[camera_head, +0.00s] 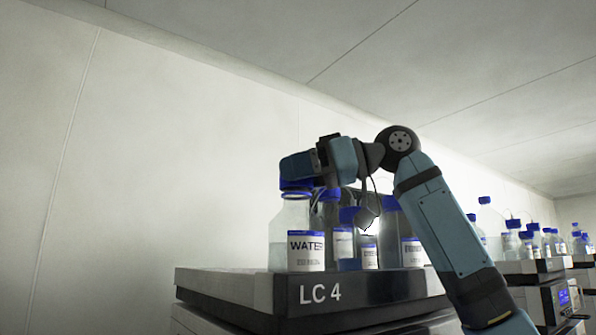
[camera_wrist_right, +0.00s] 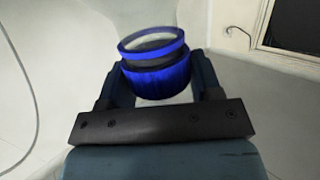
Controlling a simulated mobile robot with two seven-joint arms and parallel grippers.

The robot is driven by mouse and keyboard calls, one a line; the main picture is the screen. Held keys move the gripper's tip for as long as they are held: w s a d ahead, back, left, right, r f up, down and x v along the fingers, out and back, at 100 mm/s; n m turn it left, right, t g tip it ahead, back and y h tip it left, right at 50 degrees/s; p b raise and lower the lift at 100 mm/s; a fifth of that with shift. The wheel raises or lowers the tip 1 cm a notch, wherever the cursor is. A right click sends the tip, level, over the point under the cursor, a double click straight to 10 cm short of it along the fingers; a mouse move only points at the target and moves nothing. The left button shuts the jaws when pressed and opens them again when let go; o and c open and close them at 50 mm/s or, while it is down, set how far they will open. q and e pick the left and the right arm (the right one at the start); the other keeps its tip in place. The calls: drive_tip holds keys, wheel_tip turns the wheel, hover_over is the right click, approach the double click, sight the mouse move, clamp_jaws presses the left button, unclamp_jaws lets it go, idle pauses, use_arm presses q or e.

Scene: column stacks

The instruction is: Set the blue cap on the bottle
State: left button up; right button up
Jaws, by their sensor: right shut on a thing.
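A clear bottle labelled WATER (camera_head: 296,222) stands upright at the front left of the LC 4 tray (camera_head: 240,287). My right gripper (camera_head: 297,167) reaches in from the right and is directly above this bottle's neck. In the right wrist view the gripper (camera_wrist_right: 157,82) is shut on the blue cap (camera_wrist_right: 155,80), with a finger on each side of its ridged wall. In the head view blue shows at the bottle's mouth, just under the gripper; I cannot tell whether the cap is seated or only close above. My left gripper is not in view.
Several blue-capped bottles (camera_head: 343,243) stand close behind and right of the WATER bottle, partly hidden by my right arm. More instrument stacks with bottles (camera_head: 513,240) run along the right. A pale wall is behind; the space left of the tray is clear.

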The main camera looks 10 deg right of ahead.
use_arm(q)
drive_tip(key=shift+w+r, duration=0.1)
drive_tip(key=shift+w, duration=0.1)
use_arm(e)
drive_tip(key=shift+f, duration=0.1)
drive_tip(key=o, duration=1)
drive_tip(key=shift+c, duration=0.2)
drive_tip(key=shift+d, duration=0.2)
use_arm(q)
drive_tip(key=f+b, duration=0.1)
drive_tip(key=b, duration=0.1)
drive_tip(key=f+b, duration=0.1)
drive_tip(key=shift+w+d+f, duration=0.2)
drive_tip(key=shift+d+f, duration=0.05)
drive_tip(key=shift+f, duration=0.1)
use_arm(e)
drive_tip(key=v, duration=1.3)
drive_tip(key=shift+d, duration=0.2)
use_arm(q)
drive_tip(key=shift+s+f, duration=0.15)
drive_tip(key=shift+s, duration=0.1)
use_arm(e)
drive_tip(key=shift+s, duration=0.1)
